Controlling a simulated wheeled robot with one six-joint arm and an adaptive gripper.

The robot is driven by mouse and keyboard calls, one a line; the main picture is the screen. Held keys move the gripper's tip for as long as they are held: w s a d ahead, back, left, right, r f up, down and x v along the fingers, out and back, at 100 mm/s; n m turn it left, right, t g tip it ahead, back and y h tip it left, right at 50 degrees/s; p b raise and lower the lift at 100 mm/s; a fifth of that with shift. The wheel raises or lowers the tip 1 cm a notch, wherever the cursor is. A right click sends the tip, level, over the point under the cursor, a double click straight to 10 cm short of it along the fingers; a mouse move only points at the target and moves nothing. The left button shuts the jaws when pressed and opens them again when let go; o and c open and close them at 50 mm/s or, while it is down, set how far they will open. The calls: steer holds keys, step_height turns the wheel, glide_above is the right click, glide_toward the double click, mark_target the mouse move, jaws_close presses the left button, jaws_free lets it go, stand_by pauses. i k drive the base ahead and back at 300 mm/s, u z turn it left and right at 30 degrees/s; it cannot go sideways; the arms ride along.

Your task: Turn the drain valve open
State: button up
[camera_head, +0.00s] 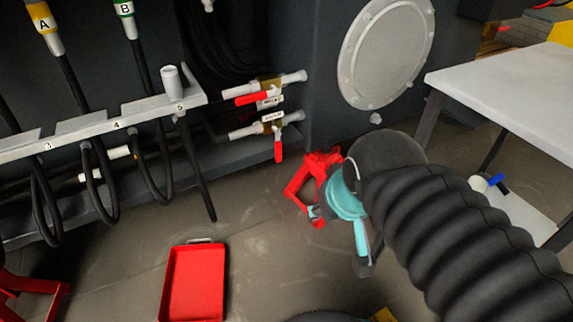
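Two valves sit on short pipes at the chassis wall, left of my gripper. The upper valve (268,90) has a red lever lying along its pipe. The lower valve (268,123) has a red lever hanging straight down, across its pipe. Both carry small white tags that I cannot read, so I cannot tell which is the drain valve. My gripper (339,238), teal, is right of and below the valves, apart from both. Its fingers look spread and empty, with my dark ribbed arm partly covering the view of it.
A red tray (195,284) lies on the floor below the valves. A numbered rail (100,122) with hoses is at left. A red stand (318,168) is behind my gripper. A white table (515,90) stands at right. The floor between tray and gripper is clear.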

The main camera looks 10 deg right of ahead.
mark_target(278, 142)
steer(key=k, duration=1)
steer(key=u, duration=0.5)
steer(key=i, duration=0.6)
steer(key=z, duration=0.05)
